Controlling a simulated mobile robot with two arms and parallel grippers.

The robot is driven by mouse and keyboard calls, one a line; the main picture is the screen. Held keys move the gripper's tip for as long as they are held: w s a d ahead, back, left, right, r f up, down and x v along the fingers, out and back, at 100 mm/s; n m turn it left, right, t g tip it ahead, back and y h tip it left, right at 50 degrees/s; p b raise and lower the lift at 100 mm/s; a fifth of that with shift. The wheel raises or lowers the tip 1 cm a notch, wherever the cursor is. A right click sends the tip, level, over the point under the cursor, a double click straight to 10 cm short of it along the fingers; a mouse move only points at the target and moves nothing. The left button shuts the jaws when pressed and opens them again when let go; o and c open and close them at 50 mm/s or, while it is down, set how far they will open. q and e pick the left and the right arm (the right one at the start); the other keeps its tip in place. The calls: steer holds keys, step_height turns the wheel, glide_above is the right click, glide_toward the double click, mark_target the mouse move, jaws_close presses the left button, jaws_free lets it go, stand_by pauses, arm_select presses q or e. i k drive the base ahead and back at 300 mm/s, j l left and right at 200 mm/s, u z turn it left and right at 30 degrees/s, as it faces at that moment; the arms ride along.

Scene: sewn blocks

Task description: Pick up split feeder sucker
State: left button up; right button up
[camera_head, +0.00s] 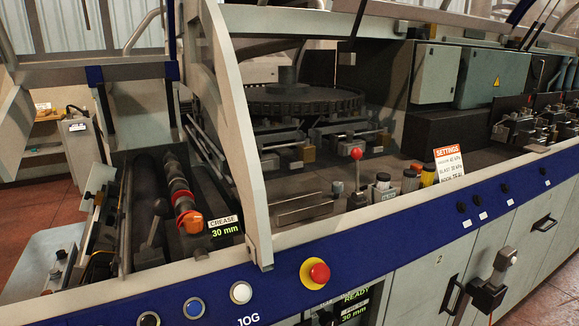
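I cannot make out a split feeder sucker for certain in the head view. Orange-red round parts (190,222) sit along a dark shaft in the feeder bay at the left of the machine, but I cannot tell whether one of them is a sucker or is split. Neither of my grippers shows in this view.
The grey and blue machine (390,220) fills most of the view. A curved pale guard (228,110) stands beside the feeder bay. A red stop button (319,273) sticks out in front. Small yellow-and-black containers (410,180) stand on the deck by a settings card (448,164). Red floor shows at far left.

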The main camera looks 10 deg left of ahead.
mark_target(55, 273)
steer(key=u, duration=1.8)
steer(key=i+j, duration=0.1)
steer(key=j, duration=0.35)
steer(key=i+j, duration=0.1)
steer(key=j, duration=0.4)
steer(key=i+j+z, duration=0.1)
steer(key=j, duration=0.35)
steer(key=i+j+z, duration=0.1)
steer(key=j, duration=0.35)
steer(key=i+j+z, duration=0.1)
steer(key=j, duration=0.4)
steer(key=i+j+z, duration=0.1)
steer(key=j, duration=0.4)
steer(key=i+j+z, duration=0.1)
steer(key=j, duration=0.4)
steer(key=i, duration=0.05)
